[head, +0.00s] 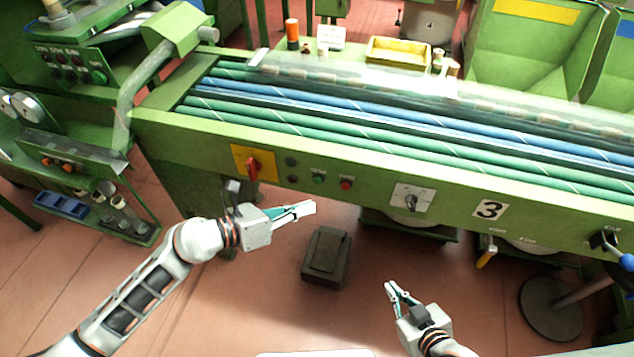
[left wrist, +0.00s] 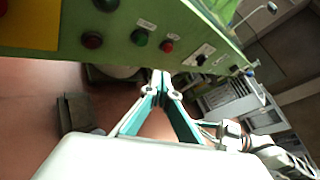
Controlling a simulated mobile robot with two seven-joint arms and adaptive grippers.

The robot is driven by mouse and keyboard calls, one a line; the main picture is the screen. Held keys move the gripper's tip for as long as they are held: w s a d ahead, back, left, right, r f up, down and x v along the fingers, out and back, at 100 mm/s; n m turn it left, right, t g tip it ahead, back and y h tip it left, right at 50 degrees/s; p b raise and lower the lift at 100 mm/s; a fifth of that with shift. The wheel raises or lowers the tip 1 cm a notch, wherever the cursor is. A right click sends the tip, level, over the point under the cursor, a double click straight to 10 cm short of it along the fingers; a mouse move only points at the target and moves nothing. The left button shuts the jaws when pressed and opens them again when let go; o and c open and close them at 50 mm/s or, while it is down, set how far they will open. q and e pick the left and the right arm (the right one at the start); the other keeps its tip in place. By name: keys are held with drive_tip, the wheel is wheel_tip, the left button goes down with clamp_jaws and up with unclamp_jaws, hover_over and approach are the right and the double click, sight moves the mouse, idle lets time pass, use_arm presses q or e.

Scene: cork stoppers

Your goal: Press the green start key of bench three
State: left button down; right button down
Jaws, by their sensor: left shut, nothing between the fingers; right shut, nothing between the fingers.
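In the left wrist view the green key (left wrist: 140,37) and red key (left wrist: 166,46) show above my fingers. My left gripper (head: 308,208) is shut and empty, below and in front of the green key, apart from the panel as far as I can tell. Its closed tips also show in the left wrist view (left wrist: 160,78). My right gripper (head: 391,287) is shut and empty, low over the floor.
A red rotary switch on a yellow plate (head: 240,152) is left of the keys. A grey selector plate (head: 400,200) is to the right. A dark pedal box (head: 325,256) stands on the floor. Green machinery fills the left.

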sight(318, 180)
use_arm(q)
drive_tip(key=w, duration=0.2)
drive_tip(key=w+d, duration=0.1)
drive_tip(key=w, duration=0.1)
drive_tip(key=shift+w+d+b, duration=0.15)
drive_tip(key=shift+d+b, duration=0.05)
drive_tip(key=shift+b, duration=0.15)
use_arm(e)
drive_tip(key=shift+s+f, duration=0.1)
drive_tip(key=shift+f, duration=0.4)
use_arm(q)
drive_tip(key=shift+w, duration=0.1)
idle(0.6)
drive_tip(key=shift+w+d, duration=0.15)
drive_tip(key=shift+w, duration=0.15)
